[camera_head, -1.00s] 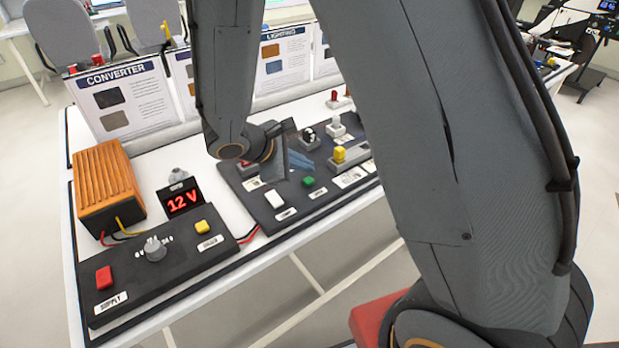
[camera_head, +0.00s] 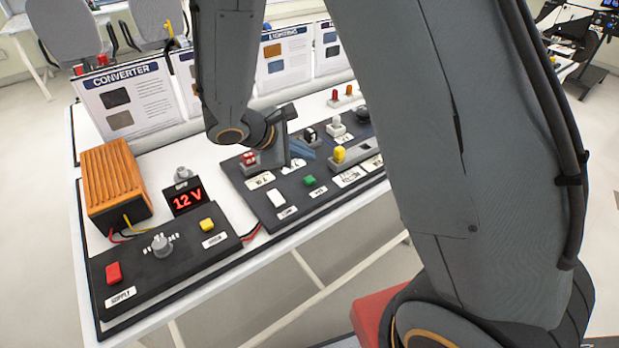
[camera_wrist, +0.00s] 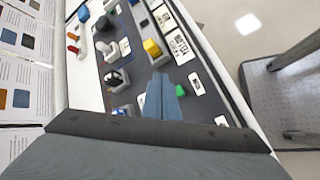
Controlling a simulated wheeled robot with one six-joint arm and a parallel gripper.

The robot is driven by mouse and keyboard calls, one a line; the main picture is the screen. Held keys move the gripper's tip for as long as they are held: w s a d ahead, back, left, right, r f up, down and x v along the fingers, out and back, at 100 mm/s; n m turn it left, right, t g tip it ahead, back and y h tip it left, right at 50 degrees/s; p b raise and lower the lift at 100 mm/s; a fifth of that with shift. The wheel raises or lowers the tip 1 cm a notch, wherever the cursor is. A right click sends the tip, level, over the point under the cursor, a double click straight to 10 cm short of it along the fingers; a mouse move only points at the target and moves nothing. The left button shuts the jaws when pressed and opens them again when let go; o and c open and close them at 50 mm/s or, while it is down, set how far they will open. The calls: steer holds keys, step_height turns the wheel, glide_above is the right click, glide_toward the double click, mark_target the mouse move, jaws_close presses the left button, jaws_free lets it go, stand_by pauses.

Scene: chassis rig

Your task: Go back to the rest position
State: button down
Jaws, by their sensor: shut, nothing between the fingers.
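My gripper (camera_head: 301,150) is over the right-hand control panel (camera_head: 269,219) in the head view, with its blue-grey fingers showing beyond the dark wrist. In the wrist view the fingers of my gripper (camera_wrist: 160,97) are together and hold nothing. They appear in front of the panel, near a green button (camera_wrist: 180,90) and a yellow switch (camera_wrist: 152,48). The head view shows the same green button (camera_head: 310,180) and yellow switch (camera_head: 340,154) below and to the right of the gripper. I cannot tell the exact height of the fingers over the panel.
A supply panel (camera_head: 175,262) has a red switch (camera_head: 113,272), a grey knob (camera_head: 161,244) and a yellow button (camera_head: 207,224). An orange converter box (camera_head: 112,180) and a 12 V display (camera_head: 186,199) stand behind it. Upright information boards (camera_head: 127,98) line the table's back edge.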

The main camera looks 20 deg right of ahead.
steer(key=s+d+r+m+g+y, duration=0.1)
steer(key=s+r+m+g+y, duration=0.2)
steer(key=s+m+y, duration=0.5)
steer(key=shift+s+d+r+m, duration=0.15)
steer(key=shift+s+m, duration=2.75)
steer(key=shift+s, duration=1.5)
